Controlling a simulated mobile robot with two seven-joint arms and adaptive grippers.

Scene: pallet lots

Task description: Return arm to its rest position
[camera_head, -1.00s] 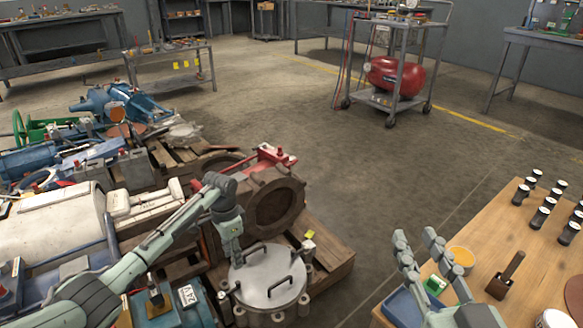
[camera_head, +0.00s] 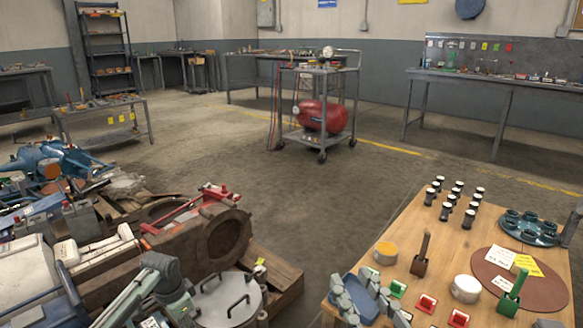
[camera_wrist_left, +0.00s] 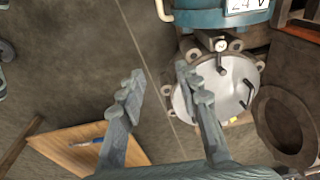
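My left arm (camera_head: 150,285) comes in from the left over the pallet, its end bent down beside a round metal lid (camera_head: 228,300) with two dark handles. In the left wrist view my left gripper (camera_wrist_left: 158,84) has its fingers spread, with bare floor between them; the lid (camera_wrist_left: 212,98) shows behind and to the right of one finger. My right gripper (camera_head: 362,296) is at the near left part of the wooden table (camera_head: 455,255), over a blue tray (camera_head: 343,311); its fingers are apart and nothing shows between them.
The pallet load includes a big brown casting (camera_head: 205,240) and a red tool (camera_head: 185,212). The table holds several black-and-white cylinders, an orange-topped tin (camera_head: 385,252), a wooden-handled stamp (camera_head: 420,255) and a brown round mat (camera_head: 540,290). A cart with a red tank (camera_head: 322,116) stands beyond open floor.

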